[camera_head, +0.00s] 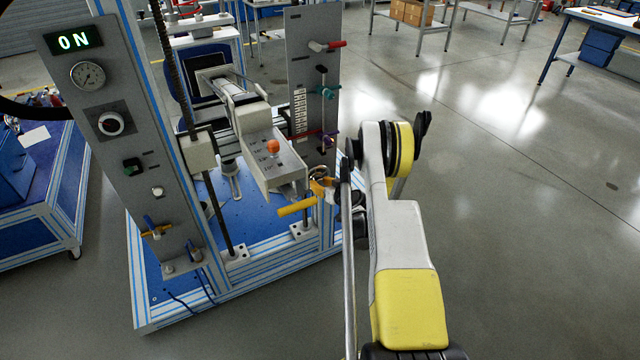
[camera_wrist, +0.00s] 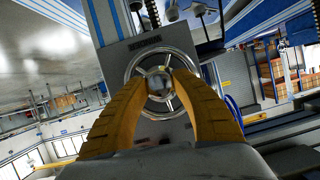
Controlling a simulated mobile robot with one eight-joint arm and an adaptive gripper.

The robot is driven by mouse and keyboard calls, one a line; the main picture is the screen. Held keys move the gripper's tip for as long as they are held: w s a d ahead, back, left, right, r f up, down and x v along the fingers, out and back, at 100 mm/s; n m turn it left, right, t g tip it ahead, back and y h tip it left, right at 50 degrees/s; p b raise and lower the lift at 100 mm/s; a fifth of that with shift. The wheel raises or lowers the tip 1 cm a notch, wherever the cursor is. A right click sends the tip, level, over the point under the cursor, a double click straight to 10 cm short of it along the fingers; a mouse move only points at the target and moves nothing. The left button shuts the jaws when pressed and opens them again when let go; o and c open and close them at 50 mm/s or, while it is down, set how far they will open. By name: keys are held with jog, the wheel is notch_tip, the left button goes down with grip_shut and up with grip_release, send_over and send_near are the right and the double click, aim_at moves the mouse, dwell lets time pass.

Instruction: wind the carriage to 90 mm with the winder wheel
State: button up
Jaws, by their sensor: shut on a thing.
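The winder wheel (camera_wrist: 160,52) is a silver ring with spokes on a grey panel, ahead of my gripper in the wrist view. My gripper (camera_wrist: 162,82) has its two orange-yellow fingers closed around the middle of the wheel, with a round grey hub between the tips. In the head view my gripper (camera_head: 322,186) is at the foot of the grey upright plate, and the wheel is mostly hidden there. The carriage (camera_head: 270,155) is a pale block with an orange knob between the posts. A white scale (camera_head: 300,110) stands on the upright plate; its marks are too small to read.
The left panel (camera_head: 120,140) carries a lit ON display (camera_head: 74,40), a gauge (camera_head: 87,75) and knobs. Teal (camera_head: 326,91) and purple (camera_head: 328,139) clamps sit on a rod.

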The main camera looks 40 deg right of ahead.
aim_at(320, 179)
dwell(0.3)
jog(key=m+y, duration=0.1)
jog(key=m, duration=0.1)
jog(key=shift+d+m+t+y, duration=0.1)
jog(key=shift+m+t+y, duration=0.2)
jog(key=shift+m+y, duration=0.1)
jog(key=shift+m+t+y, duration=0.4)
jog(key=shift+m+y, duration=0.3)
jog(key=shift+m, duration=0.5)
jog(key=shift+w, duration=0.1)
jog(key=o, duration=1.2)
notch_tip(320, 179, up, 10)
